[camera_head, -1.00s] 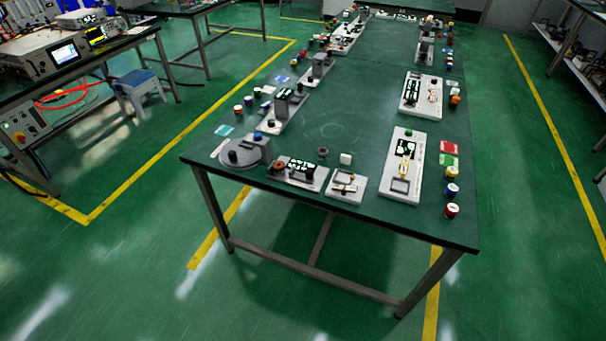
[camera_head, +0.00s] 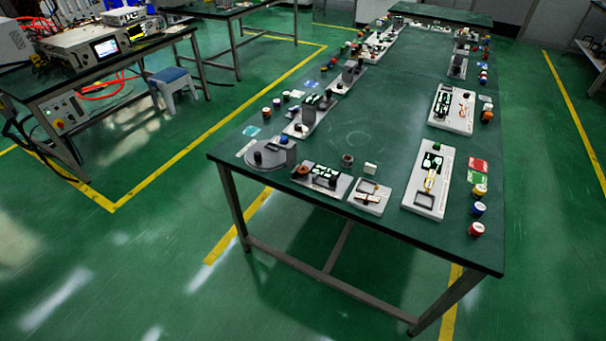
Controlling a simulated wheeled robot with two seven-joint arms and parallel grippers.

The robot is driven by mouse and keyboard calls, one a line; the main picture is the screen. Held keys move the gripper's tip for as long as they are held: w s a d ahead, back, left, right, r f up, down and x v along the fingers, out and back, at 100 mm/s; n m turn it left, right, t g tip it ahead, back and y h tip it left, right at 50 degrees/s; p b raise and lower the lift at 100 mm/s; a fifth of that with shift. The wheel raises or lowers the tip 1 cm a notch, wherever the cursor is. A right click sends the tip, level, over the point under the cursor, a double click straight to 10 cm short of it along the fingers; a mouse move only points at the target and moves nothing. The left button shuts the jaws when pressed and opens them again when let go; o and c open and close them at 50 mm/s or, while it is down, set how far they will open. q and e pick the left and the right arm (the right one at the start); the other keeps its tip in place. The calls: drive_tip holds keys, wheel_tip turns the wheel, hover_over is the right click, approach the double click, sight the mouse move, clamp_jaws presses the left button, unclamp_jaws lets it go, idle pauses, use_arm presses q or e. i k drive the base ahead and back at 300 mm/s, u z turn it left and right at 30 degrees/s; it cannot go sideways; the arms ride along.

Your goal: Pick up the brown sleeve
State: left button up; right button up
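A small dark brown hollow cylinder (camera_head: 347,160), which looks like the brown sleeve, stands upright on the near part of the long green table (camera_head: 385,110). It is left of a small white block (camera_head: 370,168) and behind a grey fixture plate (camera_head: 326,180). A copper-brown ring-shaped part (camera_head: 301,171) sits at the left end of that plate; at this size I cannot tell whether it is also a sleeve. Neither of my grippers is in view.
A round grey base (camera_head: 265,158) stands at the near left corner. A long white fixture (camera_head: 428,190) and several coloured caps (camera_head: 478,210) are at the right. Green floor (camera_head: 130,260) is clear before the table. A blue-topped stool (camera_head: 170,75) stands by the left bench.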

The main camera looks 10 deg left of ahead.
sight(302, 170)
drive_tip(key=z, duration=1.6)
drive_tip(key=i, duration=1.25)
drive_tip(key=u, duration=2.65)
